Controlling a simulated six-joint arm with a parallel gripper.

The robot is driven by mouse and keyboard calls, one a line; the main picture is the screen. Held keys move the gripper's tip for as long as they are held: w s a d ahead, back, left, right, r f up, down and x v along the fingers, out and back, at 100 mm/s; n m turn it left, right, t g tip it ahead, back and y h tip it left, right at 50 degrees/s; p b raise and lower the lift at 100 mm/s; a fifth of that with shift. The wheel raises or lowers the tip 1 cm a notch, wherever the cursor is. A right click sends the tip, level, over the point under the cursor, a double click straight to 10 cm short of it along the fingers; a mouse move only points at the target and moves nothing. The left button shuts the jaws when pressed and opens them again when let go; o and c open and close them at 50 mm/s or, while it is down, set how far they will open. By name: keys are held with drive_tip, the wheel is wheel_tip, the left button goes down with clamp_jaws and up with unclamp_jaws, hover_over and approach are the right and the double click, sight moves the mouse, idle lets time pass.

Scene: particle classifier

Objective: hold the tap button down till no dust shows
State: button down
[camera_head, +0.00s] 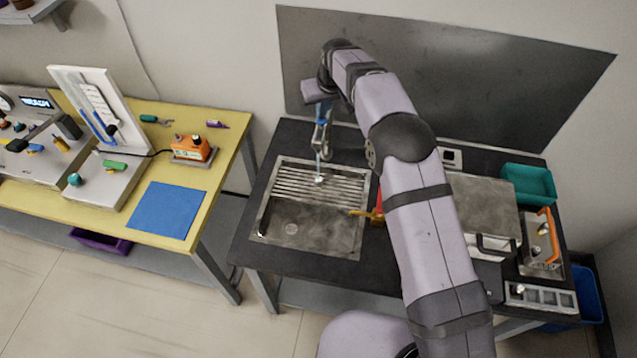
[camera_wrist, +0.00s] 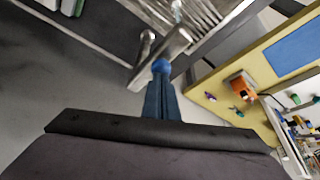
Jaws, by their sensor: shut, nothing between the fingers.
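The metal tap (camera_head: 325,137) stands at the back edge of the sink (camera_head: 262,205); it also shows in the wrist view (camera_wrist: 172,50). My gripper (camera_wrist: 161,82) is shut and empty, its blue fingers pointing at the tap from above. A brighter blue round piece, apparently the tap button (camera_wrist: 161,66), is at the fingertips and seems to touch them; the fingers partly cover it. A thin pale-blue stream, apparently water (camera_head: 318,167), runs from the tap to a whitish splash on the ribbed part. Pale, mottled dust-like patches show in the basin (camera_head: 310,225).
An orange-yellow handled thing (camera_head: 364,213) stands at the sink's right edge, partly behind my arm. A steel box (camera_head: 485,205) and teal bin (camera_head: 528,184) are farther right. A yellow table (camera_head: 230,125) is at left. A dark panel stands behind the counter.

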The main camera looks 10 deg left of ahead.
drive_tip(key=shift+s, duration=0.1)
idle(0.4)
wheel_tip(320, 180, up, 5)
drive_tip(key=p, duration=0.3)
drive_tip(key=shift+r+p, duration=0.1)
drive_tip(key=shift+p, duration=0.2)
drive_tip(key=shift+r, duration=0.9)
drive_tip(key=shift+d, duration=0.1)
